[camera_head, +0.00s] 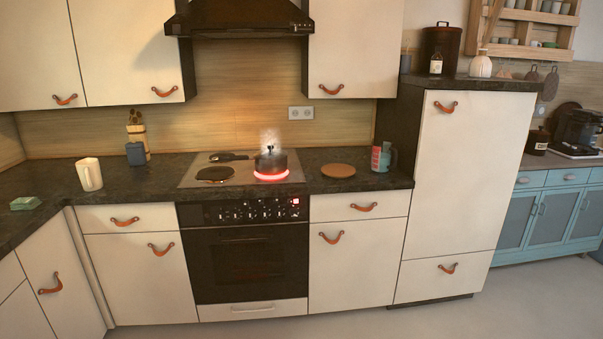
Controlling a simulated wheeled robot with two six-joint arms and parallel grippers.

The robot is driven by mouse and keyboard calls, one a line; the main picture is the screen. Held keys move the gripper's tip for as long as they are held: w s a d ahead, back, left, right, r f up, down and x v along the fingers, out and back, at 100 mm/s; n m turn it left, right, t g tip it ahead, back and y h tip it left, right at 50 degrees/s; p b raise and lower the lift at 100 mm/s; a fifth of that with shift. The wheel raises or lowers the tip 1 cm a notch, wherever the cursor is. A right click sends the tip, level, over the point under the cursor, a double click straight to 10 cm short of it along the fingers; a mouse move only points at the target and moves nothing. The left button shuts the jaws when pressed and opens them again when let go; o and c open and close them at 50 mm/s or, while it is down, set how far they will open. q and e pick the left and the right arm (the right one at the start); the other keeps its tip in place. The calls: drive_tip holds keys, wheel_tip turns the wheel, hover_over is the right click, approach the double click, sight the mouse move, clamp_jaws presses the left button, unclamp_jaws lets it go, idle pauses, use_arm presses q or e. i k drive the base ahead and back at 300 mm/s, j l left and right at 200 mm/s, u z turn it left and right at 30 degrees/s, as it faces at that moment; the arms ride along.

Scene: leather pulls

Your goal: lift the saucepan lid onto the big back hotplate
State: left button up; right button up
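A dark steaming saucepan (278,164) stands at the right of the hob (196,184), over a hotplate ring glowing red (271,177). A dark lid with a small raised knob (269,149) appears to sit on top of it; steam partly blurs it. A flat dark shape (228,156) lies at the back left of the hob, left of the saucepan. I cannot tell whether it is a hotplate, the pan's handle or both. A round dark hotplate (215,174) at the front left is bare. The hob behind the saucepan is hidden. Neither gripper is in view.
A cream jug (89,174), a dark block (136,154) and a green box (25,203) are on the left worktop. A black hood (238,19) hangs above. The floor in front is clear.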

sight(268, 156)
drive_tip(key=i+l+u, duration=0.25)
drive_tip(key=i, duration=0.45)
drive_tip(key=i+j+z, duration=0.1)
drive_tip(key=i, duration=0.25)
drive_tip(key=i+j, duration=0.2)
drive_tip(key=i, duration=0.15)
drive_tip(key=z, duration=0.05)
